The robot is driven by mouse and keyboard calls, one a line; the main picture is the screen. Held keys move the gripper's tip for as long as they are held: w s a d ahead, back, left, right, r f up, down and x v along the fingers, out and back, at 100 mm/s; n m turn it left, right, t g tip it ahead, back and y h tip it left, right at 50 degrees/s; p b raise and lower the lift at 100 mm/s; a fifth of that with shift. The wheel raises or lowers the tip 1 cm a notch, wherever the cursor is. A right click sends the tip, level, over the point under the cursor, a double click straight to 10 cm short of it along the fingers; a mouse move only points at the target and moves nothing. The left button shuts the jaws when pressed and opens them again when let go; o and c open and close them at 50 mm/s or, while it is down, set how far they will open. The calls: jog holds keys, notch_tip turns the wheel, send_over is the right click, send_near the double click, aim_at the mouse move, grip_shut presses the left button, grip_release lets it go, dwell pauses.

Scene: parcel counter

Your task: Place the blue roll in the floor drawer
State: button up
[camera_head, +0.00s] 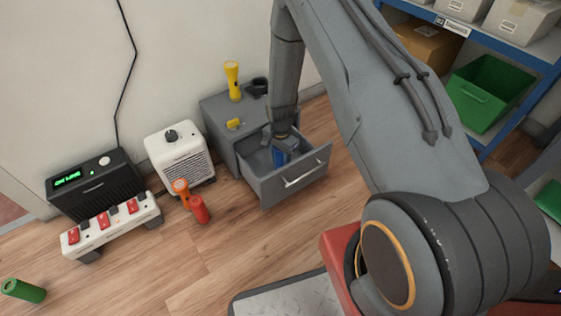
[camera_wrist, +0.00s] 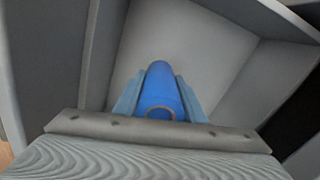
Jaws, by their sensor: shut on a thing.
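The blue roll (camera_wrist: 160,88) is between the two fingers of my gripper (camera_wrist: 160,100) in the wrist view, with its hollow end toward the camera. In the head view the blue roll (camera_head: 279,157) shows low inside the open floor drawer (camera_head: 296,185). The grey drawer is pulled out from its cabinet, and its walls surround my gripper (camera_head: 283,148). The drawer's light inner surface (camera_wrist: 205,40) fills much of the wrist view. I cannot tell whether the roll touches the drawer bottom.
A yellow flashlight (camera_head: 232,80) and a dark cup (camera_head: 259,86) stand on the cabinet. A white heater (camera_head: 180,158), an orange flashlight (camera_head: 181,191), a red roll (camera_head: 200,209) and a power strip (camera_head: 112,224) are to the left. A green roll (camera_head: 23,290) lies on the floor.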

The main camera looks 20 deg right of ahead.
jog(key=shift+f, duration=0.2)
jog(key=o, duration=1.1)
jog(key=shift+o, duration=0.2)
jog(key=shift+r, duration=0.1)
